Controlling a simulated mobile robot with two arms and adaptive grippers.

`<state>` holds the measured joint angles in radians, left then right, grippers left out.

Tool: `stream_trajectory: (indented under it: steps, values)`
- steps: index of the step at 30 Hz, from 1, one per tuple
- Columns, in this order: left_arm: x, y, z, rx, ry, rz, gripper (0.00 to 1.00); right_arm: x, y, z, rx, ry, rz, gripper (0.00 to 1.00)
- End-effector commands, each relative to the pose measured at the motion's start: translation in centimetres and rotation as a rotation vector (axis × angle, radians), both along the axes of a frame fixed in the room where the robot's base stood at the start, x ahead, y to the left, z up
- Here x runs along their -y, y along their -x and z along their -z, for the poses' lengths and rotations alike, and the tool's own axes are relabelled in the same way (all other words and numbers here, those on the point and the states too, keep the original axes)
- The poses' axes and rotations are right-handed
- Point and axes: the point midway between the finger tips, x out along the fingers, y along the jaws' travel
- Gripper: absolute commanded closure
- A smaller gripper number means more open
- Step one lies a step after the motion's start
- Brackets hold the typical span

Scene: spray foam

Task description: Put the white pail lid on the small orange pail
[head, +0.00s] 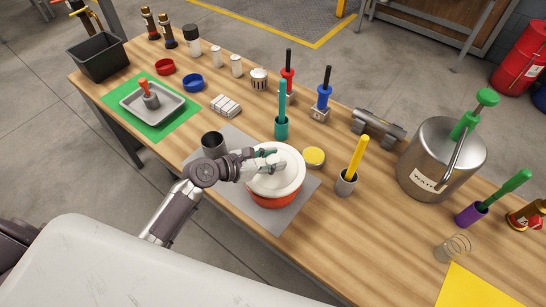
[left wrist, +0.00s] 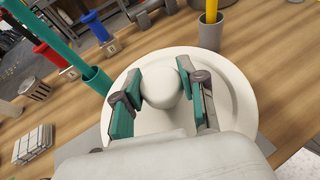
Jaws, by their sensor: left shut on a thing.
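The white pail lid (head: 286,180) is at the small orange pail (head: 272,201), over its top, in the head view. Only a band of the pail's orange side shows below the lid; I cannot tell whether the lid is fully seated. My left gripper (head: 272,163) is shut on the lid's round knob. In the left wrist view the fingers (left wrist: 162,98) grip the white knob (left wrist: 160,92) from both sides, and the lid (left wrist: 238,95) spreads out around it. The pail is hidden there. My right gripper is not in view.
The pail stands on a grey mat (head: 240,203). A dark cup (head: 214,144), a teal holder (head: 281,128), a yellow-topped tin (head: 314,157) and a grey cup with a yellow handle (head: 346,183) stand close by. A metal bucket (head: 436,160) stands at right.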

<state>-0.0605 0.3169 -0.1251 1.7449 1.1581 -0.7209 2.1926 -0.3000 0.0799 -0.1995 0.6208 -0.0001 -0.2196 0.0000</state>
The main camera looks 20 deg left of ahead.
Motion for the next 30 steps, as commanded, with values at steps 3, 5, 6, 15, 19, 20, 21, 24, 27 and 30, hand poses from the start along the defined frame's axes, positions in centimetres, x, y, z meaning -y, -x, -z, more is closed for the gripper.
stream_trajectory:
  steps: [3,5,6,15,19,20,21,24,27,30]
  values:
    - [0.0,0.0,0.2,0.0,0.0,-0.001,0.93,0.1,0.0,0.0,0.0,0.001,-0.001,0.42]
    - [0.0,0.0,0.2,-0.001,0.001,0.0,0.54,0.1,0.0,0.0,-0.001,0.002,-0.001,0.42]
    - [0.0,0.0,0.2,-0.001,0.001,0.0,0.47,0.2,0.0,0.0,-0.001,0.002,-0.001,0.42]
    - [0.0,0.0,0.1,-0.001,0.001,0.0,0.34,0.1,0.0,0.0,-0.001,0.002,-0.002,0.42]
    - [0.0,0.0,-0.1,0.001,0.001,0.0,0.34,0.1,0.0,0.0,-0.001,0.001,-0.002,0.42]
    - [0.0,0.0,-0.4,0.001,0.0,0.0,0.34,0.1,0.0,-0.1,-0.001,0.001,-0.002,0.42]
    - [0.0,0.0,-0.8,0.002,0.001,0.0,0.34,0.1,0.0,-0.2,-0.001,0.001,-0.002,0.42]
    - [-0.7,0.7,-1.3,-0.001,0.0,-0.001,0.34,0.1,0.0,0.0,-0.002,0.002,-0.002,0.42]
    - [-2.0,2.3,-2.1,-0.001,-0.003,0.001,0.34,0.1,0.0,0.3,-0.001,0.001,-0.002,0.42]
    - [-3.5,3.9,-2.9,-0.001,-0.004,0.0,0.34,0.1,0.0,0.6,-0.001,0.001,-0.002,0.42]
